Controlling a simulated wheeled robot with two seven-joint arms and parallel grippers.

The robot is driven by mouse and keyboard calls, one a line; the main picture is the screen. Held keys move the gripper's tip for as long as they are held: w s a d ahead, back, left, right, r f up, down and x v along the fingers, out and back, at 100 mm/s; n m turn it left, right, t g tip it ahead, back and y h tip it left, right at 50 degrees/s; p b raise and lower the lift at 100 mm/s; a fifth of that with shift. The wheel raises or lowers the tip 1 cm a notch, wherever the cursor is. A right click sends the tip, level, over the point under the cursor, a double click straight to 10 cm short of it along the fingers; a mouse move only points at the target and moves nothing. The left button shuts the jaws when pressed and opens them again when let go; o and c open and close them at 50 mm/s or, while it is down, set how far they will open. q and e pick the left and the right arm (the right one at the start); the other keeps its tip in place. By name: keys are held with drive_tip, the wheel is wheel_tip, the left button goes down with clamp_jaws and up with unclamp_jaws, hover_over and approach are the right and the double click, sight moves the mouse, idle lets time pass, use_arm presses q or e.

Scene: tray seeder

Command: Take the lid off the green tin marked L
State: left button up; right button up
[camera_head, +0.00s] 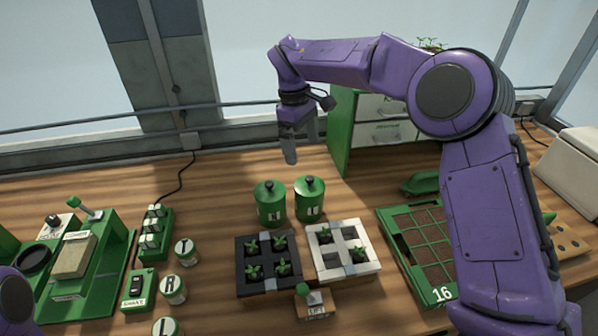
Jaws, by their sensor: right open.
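My right gripper (289,151) is open and empty.
The two canisters (270,205) (309,200) have black knobs. In front are a black seedling tray (241,275) and a white one (371,262). A green device (112,262) and switch box (138,289) stand left of the tins. A green tray marked 16 (441,295) lies right.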

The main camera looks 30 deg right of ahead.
drive_tip(key=p, duration=0.2)
hover_over(310, 178)
drive_tip(key=w, duration=0.1)
drive_tip(key=f, duration=0.4)
drive_tip(key=shift+a+f, duration=0.15)
drive_tip(key=shift+a, duration=0.05)
drive_tip(key=f, duration=0.1)
drive_tip(key=f+p, duration=0.1)
drive_tip(key=f, duration=0.1)
drive_tip(key=f+p, duration=0.1)
drive_tip(key=shift+s+d+f, duration=0.15)
drive_tip(key=shift+s, duration=0.15)
drive_tip(key=shift+s+d+f, duration=0.1)
drive_tip(key=shift+s+f, duration=0.1)
drive_tip(key=shift+f, duration=0.3)
drive_tip(key=c, duration=0.8)
